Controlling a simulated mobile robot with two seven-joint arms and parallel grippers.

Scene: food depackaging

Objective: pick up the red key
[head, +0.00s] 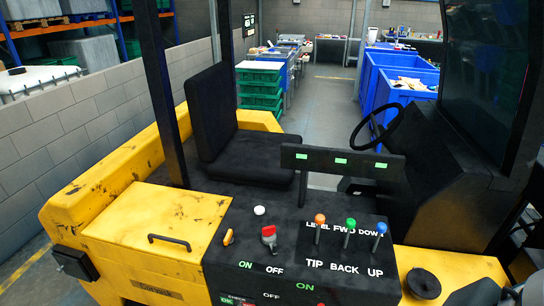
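The red key (268,232) stands upright on the black control panel (225,262) of a yellow forklift, above the printed words ON and OFF. Its lower part looks pale grey. A dark and white part of what looks like my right arm, perhaps with the gripper (484,293), is cut off at the bottom right corner, well to the right of the key. Its fingers cannot be made out. Nothing touches the key. My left gripper is not in view.
Beside the key are a small orange-yellow lever (228,237) and a white knob (260,210). Levers with orange (320,219), green (350,224) and blue (381,228) knobs stand to the right. A black crossbar (342,161), seat (245,155) and steering wheel (377,127) lie behind.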

